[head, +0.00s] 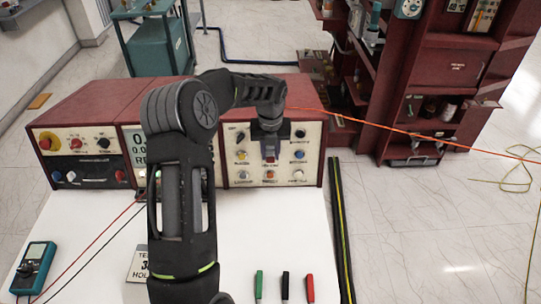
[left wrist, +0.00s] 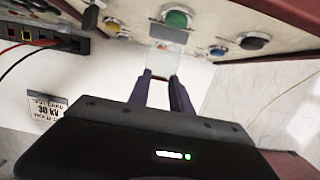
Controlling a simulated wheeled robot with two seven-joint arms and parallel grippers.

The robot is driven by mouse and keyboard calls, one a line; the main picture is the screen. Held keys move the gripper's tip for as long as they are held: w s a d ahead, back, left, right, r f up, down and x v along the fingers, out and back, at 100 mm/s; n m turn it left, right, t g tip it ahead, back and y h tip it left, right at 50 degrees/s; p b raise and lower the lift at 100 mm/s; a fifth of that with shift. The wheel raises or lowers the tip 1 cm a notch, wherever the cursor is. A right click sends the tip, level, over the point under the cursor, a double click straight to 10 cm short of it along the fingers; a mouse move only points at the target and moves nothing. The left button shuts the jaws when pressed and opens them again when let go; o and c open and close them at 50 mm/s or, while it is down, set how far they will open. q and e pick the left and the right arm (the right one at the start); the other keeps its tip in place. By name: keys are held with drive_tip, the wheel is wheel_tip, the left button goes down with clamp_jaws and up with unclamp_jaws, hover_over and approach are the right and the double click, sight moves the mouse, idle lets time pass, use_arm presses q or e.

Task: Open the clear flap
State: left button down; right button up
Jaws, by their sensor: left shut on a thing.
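The clear flap (left wrist: 168,33) shows in the left wrist view as a thin see-through plate just below a green button (left wrist: 178,18) on the panel's face. My left gripper (left wrist: 160,75) is shut on the flap, with its two dark fingers at the flap's near edge. In the head view my left gripper (head: 270,153) reaches down in front of the right-hand cream control panel (head: 236,177). There the gripper and arm hide the flap, so its exact angle cannot be told. My right gripper is not in view.
The red-cased console (head: 85,105) stands on the white table (head: 250,235). Green, black and red pens (head: 285,287), a test card (head: 137,263) and a teal meter (head: 36,265) lie nearer me.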

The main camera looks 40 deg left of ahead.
use_arm(q)
drive_tip(key=shift+w+a+r+g+h, duration=0.35)
drive_tip(key=shift+w+r+g+h, duration=0.15)
drive_tip(key=shift+g+h, duration=0.4)
drive_tip(key=shift+r, duration=0.1)
drive_tip(key=c, duration=1.2)
unclamp_jaws()
drive_tip(key=shift+o, duration=0.2)
